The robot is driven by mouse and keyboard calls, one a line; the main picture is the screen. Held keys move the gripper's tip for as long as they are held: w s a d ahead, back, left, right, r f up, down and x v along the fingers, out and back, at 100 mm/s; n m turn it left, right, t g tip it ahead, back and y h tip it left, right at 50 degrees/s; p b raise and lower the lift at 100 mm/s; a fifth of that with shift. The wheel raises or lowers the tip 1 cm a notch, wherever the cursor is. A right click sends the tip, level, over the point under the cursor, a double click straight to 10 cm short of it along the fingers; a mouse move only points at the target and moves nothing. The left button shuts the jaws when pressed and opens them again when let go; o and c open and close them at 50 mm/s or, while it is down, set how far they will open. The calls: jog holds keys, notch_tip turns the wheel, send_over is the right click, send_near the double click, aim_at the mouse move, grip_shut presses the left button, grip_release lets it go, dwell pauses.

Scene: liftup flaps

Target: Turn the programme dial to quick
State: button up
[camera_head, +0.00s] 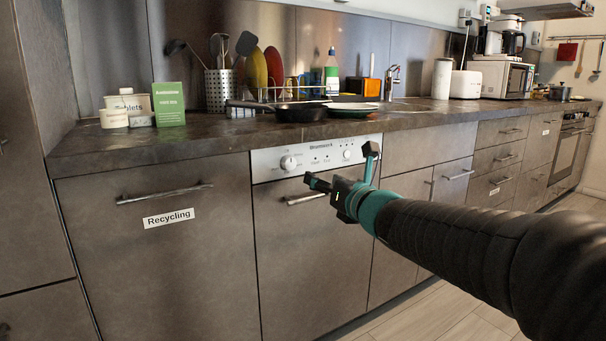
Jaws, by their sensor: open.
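The dishwasher (300,240) is built in under the counter and has a light control panel (265,165) along its top. A round white dial (289,163) sits at the left of the panel, and a smaller knob (347,154) sits at the right. The markings around both are too small to read. My gripper (340,167) is open and empty in front of the panel's right part. Its fingers are spread, one towards the dishwasher handle (305,199) and one near the panel's right end. I cannot tell whether it touches anything.
A drawer labelled Recycling (168,217) is left of the dishwasher. The counter (200,143) above holds a black pan (300,112), a green box (169,104) and tubs. Drawers and an oven (568,155) run to the right. Bare floor (425,318) shows below.

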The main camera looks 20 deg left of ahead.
aim_at(291, 163)
jog(key=shift+n, duration=0.3)
jog(key=x, duration=0.9)
jog(key=p+x, duration=0.1)
jog(key=x, duration=0.4)
jog(key=shift+s+a+f, duration=0.1)
jog(key=shift+s+a, duration=0.15)
jog(key=shift+a, duration=0.2)
jog(key=c, duration=1.2)
